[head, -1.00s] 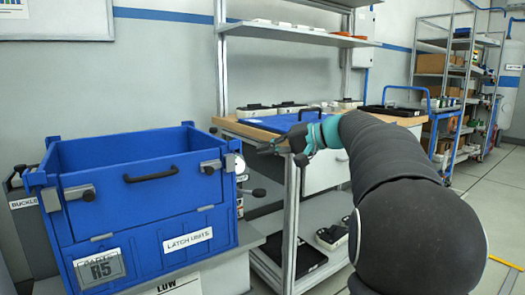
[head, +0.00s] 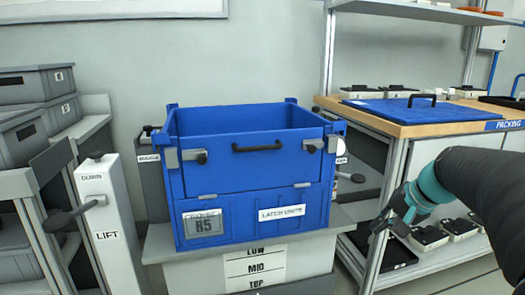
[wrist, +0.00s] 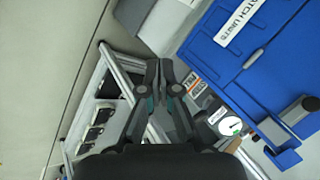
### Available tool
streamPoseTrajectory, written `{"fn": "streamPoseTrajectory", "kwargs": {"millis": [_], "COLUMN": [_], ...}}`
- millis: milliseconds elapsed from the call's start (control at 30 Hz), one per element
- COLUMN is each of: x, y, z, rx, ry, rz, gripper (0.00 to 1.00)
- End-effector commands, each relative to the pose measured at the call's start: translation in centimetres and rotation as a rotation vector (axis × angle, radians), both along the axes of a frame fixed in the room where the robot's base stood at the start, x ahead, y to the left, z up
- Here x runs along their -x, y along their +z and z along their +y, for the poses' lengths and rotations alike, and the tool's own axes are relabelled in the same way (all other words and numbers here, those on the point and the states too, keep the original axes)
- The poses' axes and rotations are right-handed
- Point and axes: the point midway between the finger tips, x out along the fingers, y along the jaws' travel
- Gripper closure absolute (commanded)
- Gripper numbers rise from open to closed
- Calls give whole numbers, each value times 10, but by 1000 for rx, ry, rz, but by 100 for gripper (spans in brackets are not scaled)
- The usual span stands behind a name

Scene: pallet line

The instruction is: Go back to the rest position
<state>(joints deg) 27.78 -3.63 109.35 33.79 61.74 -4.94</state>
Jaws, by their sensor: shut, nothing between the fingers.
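My gripper (head: 381,224) is at the lower right of the head view, at the end of my dark arm with a teal band. It is in front of the bench's lower shelf and to the right of the blue crate, apart from both. In the wrist view my gripper (wrist: 159,65) shows its fingers together with nothing held.
A blue crate (head: 245,214) marked R5 and LATCH UNITS stands on a grey stand (head: 190,245). A packing bench (head: 455,127) with a blue lid (head: 415,109) is at the right. A lift post (head: 105,230) and grey bins (head: 35,85) are at the left.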

Motion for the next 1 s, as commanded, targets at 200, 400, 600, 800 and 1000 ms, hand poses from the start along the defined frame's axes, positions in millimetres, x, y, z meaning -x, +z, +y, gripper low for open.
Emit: {"fn": "streamPoseTrajectory", "kwargs": {"millis": [200, 400, 600, 800, 1000], "x": [85, 149, 198, 214, 215], "y": [-29, -45, -50, -32, -27], "z": [37, 62, 85, 107, 114], "rx": [250, 447, 576, 602, 604], "ry": [108, 240, 379, 448, 474], "rz": [79, 76, 19, -81, -104], "gripper": [100, 100, 100, 100, 100]}}
